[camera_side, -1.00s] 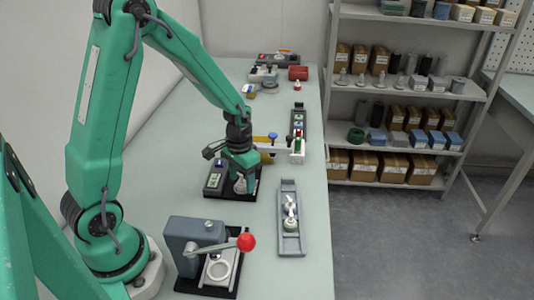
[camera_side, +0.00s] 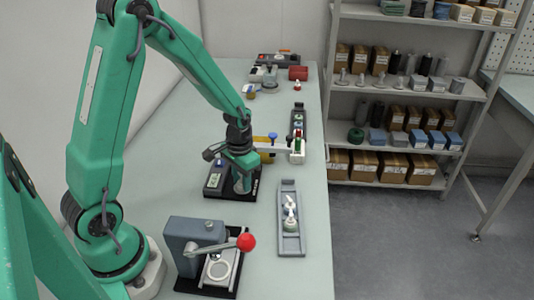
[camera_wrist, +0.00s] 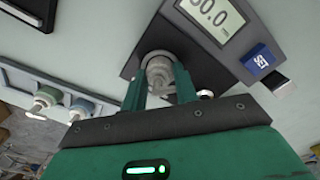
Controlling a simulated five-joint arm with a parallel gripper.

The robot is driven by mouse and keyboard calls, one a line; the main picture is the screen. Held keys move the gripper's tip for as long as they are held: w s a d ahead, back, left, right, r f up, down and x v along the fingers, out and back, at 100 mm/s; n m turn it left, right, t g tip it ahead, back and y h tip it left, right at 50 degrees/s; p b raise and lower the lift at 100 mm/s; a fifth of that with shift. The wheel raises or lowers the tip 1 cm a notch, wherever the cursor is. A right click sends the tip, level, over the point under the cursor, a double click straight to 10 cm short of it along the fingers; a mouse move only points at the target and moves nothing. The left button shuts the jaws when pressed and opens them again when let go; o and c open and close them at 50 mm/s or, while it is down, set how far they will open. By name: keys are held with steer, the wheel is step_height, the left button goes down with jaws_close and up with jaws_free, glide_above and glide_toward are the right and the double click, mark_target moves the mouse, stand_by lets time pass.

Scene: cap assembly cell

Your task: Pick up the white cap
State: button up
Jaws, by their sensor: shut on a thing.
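My gripper (camera_wrist: 160,85) is shut on a pale, whitish stepped cap (camera_wrist: 160,66), with one green finger on each side of it. The cap is at a round seat on a dark device with a digital display (camera_wrist: 212,18). I cannot tell whether it is clear of the seat. In the side view my gripper (camera_side: 242,183) points down over the same dark device (camera_side: 214,184), and its fingers mostly hide the cap.
A grey tray (camera_side: 291,245) with small capped parts lies to the right. A press with a red-knobbed lever (camera_side: 246,242) stands in front. A yellow-and-white fixture (camera_side: 275,145) is behind my gripper. The bench is bare between them.

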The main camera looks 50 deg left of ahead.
stand_by(0.3)
steer(key=shift+r, duration=0.8)
steer(key=r, duration=0.1)
steer(key=d+r, duration=0.1)
steer(key=r, duration=0.1)
steer(key=shift+s, duration=0.1)
steer(key=s+d+r, duration=0.1)
steer(key=d+r, duration=0.1)
steer(key=d, duration=0.1)
steer(key=s+d+r, duration=0.1)
steer(key=d+r, duration=0.1)
steer(key=d, duration=0.1)
steer(key=s+d+r, duration=0.2)
steer(key=d, duration=0.2)
steer(key=shift+r, duration=0.2)
steer(key=shift+r, duration=0.1)
